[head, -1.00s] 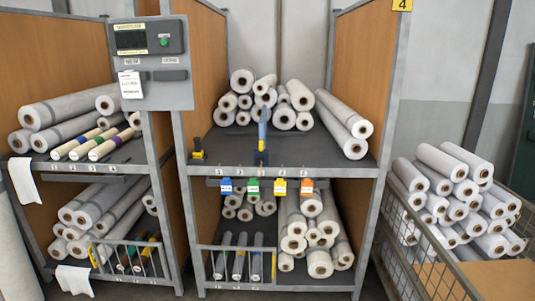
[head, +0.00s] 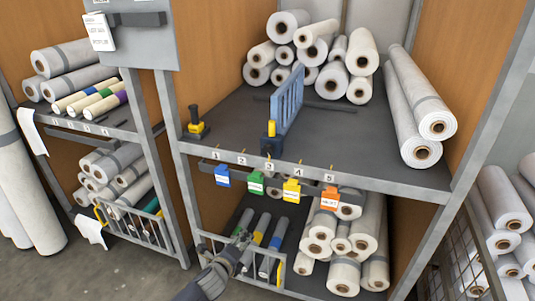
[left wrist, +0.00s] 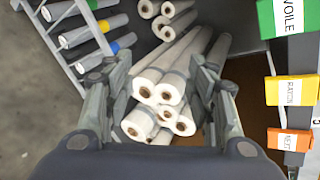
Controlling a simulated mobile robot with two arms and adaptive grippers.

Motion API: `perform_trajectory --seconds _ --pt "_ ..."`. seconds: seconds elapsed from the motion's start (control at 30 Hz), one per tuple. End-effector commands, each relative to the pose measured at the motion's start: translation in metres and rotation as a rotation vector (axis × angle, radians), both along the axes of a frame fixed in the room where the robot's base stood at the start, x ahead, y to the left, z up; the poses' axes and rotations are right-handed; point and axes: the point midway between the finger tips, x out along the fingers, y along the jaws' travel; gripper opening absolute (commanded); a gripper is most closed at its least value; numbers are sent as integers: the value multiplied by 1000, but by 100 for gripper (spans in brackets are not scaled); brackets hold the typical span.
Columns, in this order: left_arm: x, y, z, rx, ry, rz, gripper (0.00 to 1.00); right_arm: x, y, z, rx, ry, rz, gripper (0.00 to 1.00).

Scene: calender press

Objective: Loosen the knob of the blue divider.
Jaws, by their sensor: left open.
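The blue divider (head: 289,100) stands upright on the dark middle shelf in the head view, near the front edge. Its yellow knob (head: 271,128) sits at its front end, above a dark clamp block (head: 271,147) at slot 3. My left gripper (head: 243,242) is low in front of the lower bay, below the shelf and well apart from the knob. In the left wrist view my left gripper (left wrist: 165,95) has its fingers spread, with nothing between them but the view of the rolls beyond. The divider and knob are not in the left wrist view. My right gripper is not in view.
Blue, green, yellow and orange tags (head: 291,190) hang below the shelf edge (head: 340,182). A black and yellow piece (head: 195,124) stands at the shelf's left. White rolls (head: 320,45) are stacked at the back. The lower bay has a grey rack (head: 215,243).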

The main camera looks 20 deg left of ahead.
Motion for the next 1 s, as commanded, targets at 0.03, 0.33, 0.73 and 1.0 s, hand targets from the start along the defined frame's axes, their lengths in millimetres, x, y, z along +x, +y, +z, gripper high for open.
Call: perform_trajectory --seconds 0.03,0.33,0.73,1.0 --pt "23 -5 52 132 -92 -72 51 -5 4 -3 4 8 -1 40" --pt "58 -35 244 710 -413 -248 51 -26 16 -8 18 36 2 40" --pt "98 -40 263 769 -443 -254 51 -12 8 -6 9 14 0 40" --pt "141 -41 262 768 -442 -254 51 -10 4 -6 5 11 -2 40"
